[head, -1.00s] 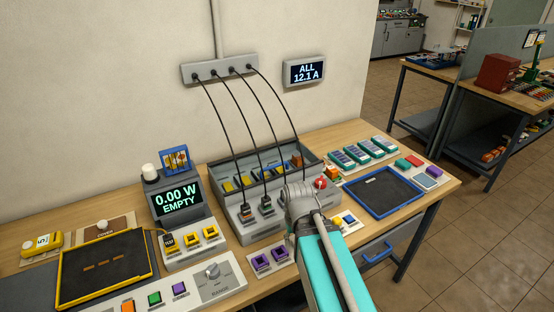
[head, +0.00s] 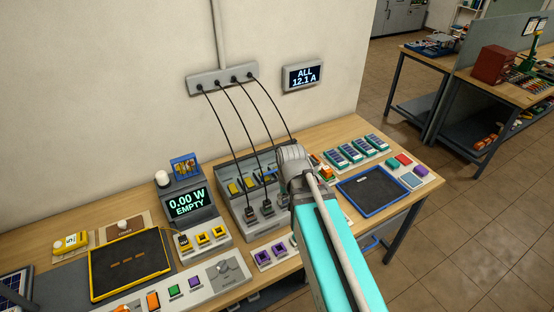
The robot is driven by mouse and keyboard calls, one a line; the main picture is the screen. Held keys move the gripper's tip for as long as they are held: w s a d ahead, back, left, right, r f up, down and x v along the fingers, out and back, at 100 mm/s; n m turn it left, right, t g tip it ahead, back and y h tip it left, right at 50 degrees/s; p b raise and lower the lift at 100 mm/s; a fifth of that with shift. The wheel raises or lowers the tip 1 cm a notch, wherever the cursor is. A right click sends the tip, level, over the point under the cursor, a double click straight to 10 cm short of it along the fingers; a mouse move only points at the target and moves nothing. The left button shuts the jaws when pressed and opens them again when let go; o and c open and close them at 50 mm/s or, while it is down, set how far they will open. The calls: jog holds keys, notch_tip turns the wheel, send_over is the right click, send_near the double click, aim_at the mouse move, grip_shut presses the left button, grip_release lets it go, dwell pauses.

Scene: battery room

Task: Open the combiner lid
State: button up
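A grey combiner box (head: 238,225) stands on the wooden bench near the middle of the head view. Several black cables run down from the wall strip (head: 222,80) to plugs (head: 267,207) in its front part. Behind the plugs, yellow and blue parts (head: 235,187) show in its rear section. I cannot make out a separate lid or whether it is open. My teal arm reaches up from the bottom and its grey wrist covers the right side of the box. My gripper's fingers are hidden behind the wrist.
A meter reading "0.00 W EMPTY" (head: 187,204) stands left of the box. A wall display (head: 304,76) reads "ALL 12.1 A". A blue-rimmed tray (head: 341,189) and several green modules (head: 350,154) lie to the right. A yellow-rimmed tray (head: 91,277) lies to the left.

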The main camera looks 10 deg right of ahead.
jog(key=w+r+m+t+p, duration=0.1)
jog(key=w+r+m, duration=0.3)
jog(key=w+m, duration=0.9)
jog(key=w+d+p, duration=0.1)
jog(key=w, duration=0.8)
jog(key=shift+y+p, duration=0.3)
jog(key=shift+p, duration=0.1)
jog(key=b, duration=1.4)
send_near(275, 167)
jog(key=s+f, duration=0.1)
jog(key=s+a+f, duration=0.1)
jog(key=f, duration=0.1)
jog(key=s+f, duration=0.1)
jog(key=f, duration=0.1)
jog(key=shift+s+a, duration=0.35)
jog(key=shift+c, duration=0.2)
grip_shut()
